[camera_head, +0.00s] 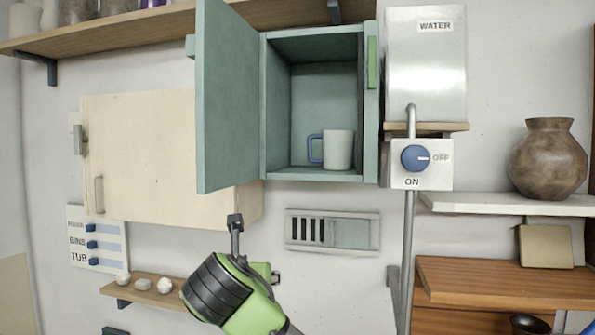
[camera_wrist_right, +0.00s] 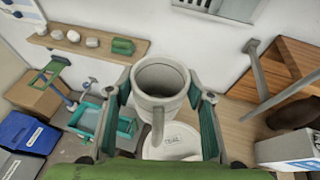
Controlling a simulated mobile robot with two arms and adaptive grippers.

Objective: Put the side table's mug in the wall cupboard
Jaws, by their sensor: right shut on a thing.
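A plain grey mug (camera_wrist_right: 160,78) is between the two fingers of my right gripper (camera_wrist_right: 164,102) in the right wrist view, its mouth and handle facing the camera. The fingers are shut on its sides. In the head view my right gripper (camera_head: 247,287) shows its green body below the cupboard; its fingertips and the mug are hidden. The teal wall cupboard (camera_head: 274,105) has its door (camera_head: 228,100) swung open to the left. A pale mug with a blue handle (camera_head: 339,149) stands inside on its floor, towards the right. My left gripper is not seen.
A closed cream cabinet (camera_head: 140,150) hangs left of the cupboard. A water tank (camera_head: 425,75) with a blue knob (camera_head: 415,157) is to the right. A small shelf (camera_wrist_right: 62,44) holds stones and a green block (camera_wrist_right: 122,46). A round white lid (camera_wrist_right: 173,146) lies below the held mug.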

